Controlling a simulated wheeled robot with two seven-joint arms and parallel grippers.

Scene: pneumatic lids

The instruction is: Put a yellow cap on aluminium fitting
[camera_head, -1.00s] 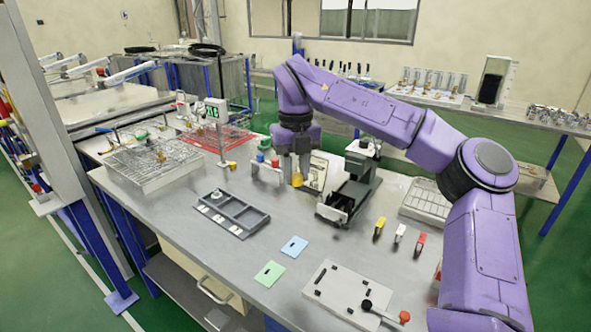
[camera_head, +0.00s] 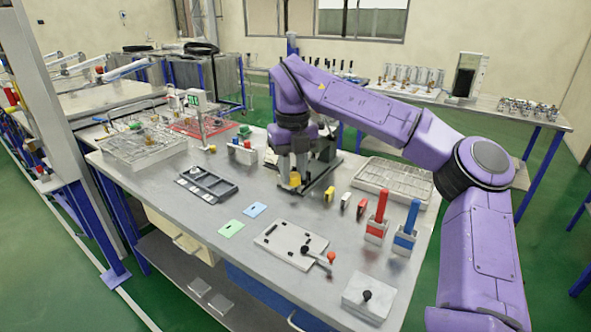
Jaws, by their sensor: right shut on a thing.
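My right gripper (camera_head: 294,172) points down above the middle of the table (camera_head: 200,262) and is shut on a yellow cap (camera_head: 294,181) that shows below its fingertips. The grey compartment tray (camera_head: 208,184) lies to the left of the gripper, apart from it. A small pale metal piece (camera_head: 194,170) stands at the tray's far-left end; it may be the aluminium fitting, but it is too small to be sure. My left gripper is not in view.
A dark press-like device (camera_head: 324,160) stands right behind the gripper. Yellow, white and red clips stand to the right, near a red-handled tool (camera_head: 378,215) and a blue-handled one (camera_head: 406,228). A white plate (camera_head: 284,243) lies in front.

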